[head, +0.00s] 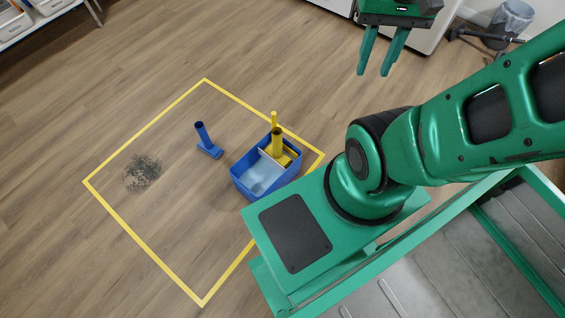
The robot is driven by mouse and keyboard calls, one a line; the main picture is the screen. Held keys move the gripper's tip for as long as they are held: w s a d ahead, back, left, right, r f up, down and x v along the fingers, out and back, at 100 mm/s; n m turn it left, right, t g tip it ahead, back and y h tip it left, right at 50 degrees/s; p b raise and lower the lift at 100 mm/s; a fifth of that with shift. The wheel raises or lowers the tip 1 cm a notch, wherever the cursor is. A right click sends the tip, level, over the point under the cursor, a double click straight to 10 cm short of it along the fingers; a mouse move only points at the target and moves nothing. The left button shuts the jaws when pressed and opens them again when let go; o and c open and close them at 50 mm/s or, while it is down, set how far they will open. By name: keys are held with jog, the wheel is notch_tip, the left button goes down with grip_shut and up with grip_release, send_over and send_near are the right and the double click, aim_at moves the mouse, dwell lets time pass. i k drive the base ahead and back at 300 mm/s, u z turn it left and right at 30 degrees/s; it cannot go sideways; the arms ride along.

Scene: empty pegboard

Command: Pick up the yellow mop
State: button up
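A yellow upright piece (277,141), which looks like the yellow mop, stands in a blue bucket (245,190) on the floor. A second thin yellow post (274,118) rises just behind it; I cannot tell whether it is part of the mop or the bucket. A blue mop-like tool (204,138) stands on the floor left of the bucket, slightly tilted. My gripper (374,71) is at the top of the view, up and to the right of the bucket, well apart from it. Its two green fingers are spread, with nothing between them.
Yellow tape (140,129) marks a square on the wooden floor around the bucket and blue tool. A dark dirt patch (142,173) lies at its left. A shelf (32,25) is top left, a bin (512,20) top right. The floor left of the bucket is mostly clear.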

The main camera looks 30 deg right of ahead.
aim_at(274, 149)
jog(key=z, duration=1.05)
jog(key=k, duration=0.75)
jog(key=u, duration=0.65)
jog(key=i, duration=1)
jog(key=z, duration=0.05)
